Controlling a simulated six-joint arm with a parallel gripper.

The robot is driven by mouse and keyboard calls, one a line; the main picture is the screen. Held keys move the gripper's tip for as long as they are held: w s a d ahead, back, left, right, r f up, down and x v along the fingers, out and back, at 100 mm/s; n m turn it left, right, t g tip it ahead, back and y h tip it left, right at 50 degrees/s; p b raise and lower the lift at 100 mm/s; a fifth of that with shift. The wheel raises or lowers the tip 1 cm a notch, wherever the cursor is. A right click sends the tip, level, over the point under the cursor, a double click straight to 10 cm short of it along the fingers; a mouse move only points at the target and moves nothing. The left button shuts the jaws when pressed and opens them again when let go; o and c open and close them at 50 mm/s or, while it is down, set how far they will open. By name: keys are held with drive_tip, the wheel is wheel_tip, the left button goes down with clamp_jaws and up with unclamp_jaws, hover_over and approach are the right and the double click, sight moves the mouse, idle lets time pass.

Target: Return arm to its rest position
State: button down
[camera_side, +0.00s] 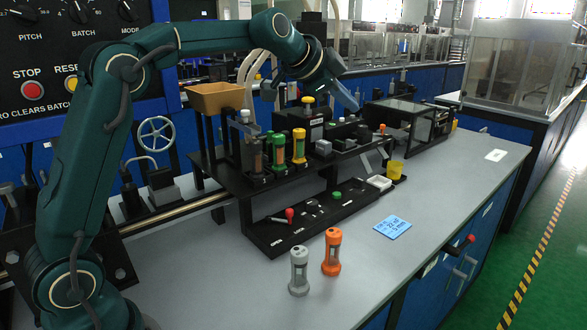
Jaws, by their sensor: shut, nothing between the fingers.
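My gripper (350,103) is at the end of my teal arm, which reaches in from the left, over the black machine. The gripper points down and to the right, in the air above the back of the machine. It is shut and empty. The fingertips are small in this view. The black machine (262,190) carries several canisters with green, yellow and orange parts in a row, below and left of the gripper. The gripper appears clear of them.
A grey canister (299,272) and an orange canister (332,252) stand upright on the grey bench (440,190). A blue card (392,226) lies right of them, with a yellow cup (395,169) behind. A tan tray (215,97) stands beneath my arm. The bench's right part is mostly clear.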

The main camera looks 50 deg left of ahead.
drive_tip(key=s+d+n+g, duration=0.1)
drive_tip(key=s+d, duration=0.2)
drive_tip(key=s, duration=0.6)
drive_tip(key=s+d+n, duration=0.2)
drive_tip(key=s+d, duration=0.1)
drive_tip(key=s, duration=0.7)
drive_tip(key=s+f+n+g, duration=0.4)
drive_tip(key=s+f+n, duration=0.1)
drive_tip(key=s+f, duration=0.8)
drive_tip(key=shift+a+f+n, duration=0.2)
drive_tip(key=shift+n, duration=0.1)
